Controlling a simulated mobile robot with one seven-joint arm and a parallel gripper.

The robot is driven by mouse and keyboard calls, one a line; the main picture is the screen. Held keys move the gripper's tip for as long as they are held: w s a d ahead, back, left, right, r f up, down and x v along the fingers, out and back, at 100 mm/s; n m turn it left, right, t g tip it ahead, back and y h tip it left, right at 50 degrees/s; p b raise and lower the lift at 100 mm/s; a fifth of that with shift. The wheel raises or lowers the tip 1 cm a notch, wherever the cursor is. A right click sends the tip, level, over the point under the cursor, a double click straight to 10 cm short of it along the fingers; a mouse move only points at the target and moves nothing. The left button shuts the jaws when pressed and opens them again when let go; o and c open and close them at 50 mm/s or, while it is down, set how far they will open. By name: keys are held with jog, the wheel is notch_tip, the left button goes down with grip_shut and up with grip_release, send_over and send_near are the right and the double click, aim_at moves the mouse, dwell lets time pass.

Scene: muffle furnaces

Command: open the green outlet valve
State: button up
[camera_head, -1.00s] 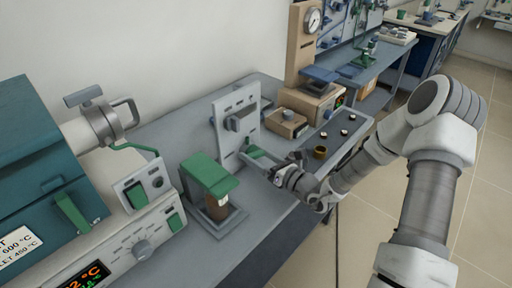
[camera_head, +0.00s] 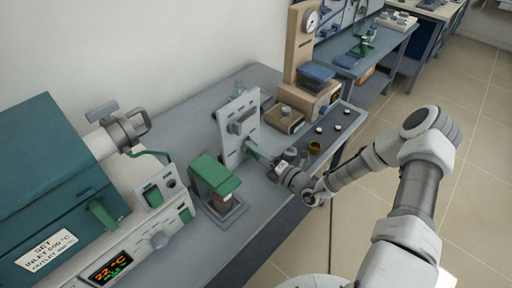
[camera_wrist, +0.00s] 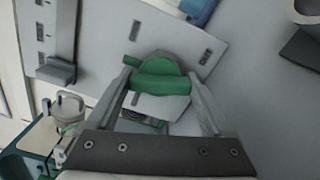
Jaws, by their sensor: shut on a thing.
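The green outlet valve handle (camera_wrist: 160,82) is a short green bar on a round green hub in the wrist view. It sits on a pale slotted panel (camera_wrist: 110,28). My gripper (camera_wrist: 161,77) has a finger at each end of the bar and is shut on it. In the head view, my gripper (camera_head: 274,165) is at the lower right of the upright white panel (camera_head: 231,149), where the green handle (camera_head: 257,154) shows only in part. My fingers hide some of it.
A green-topped stand (camera_head: 214,176) is close left of my gripper. The teal furnace (camera_head: 50,175) with its control box is farther left. Open floor lies right of the bench.

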jog(key=shift+m+p, duration=0.85)
jog(key=shift+m, duration=0.85)
jog(key=o, duration=1.1)
jog(key=shift+o, duration=0.2)
jog(key=v, duration=1.7)
jog(key=shift+s+d, duration=0.2)
jog(key=shift+r, duration=0.1)
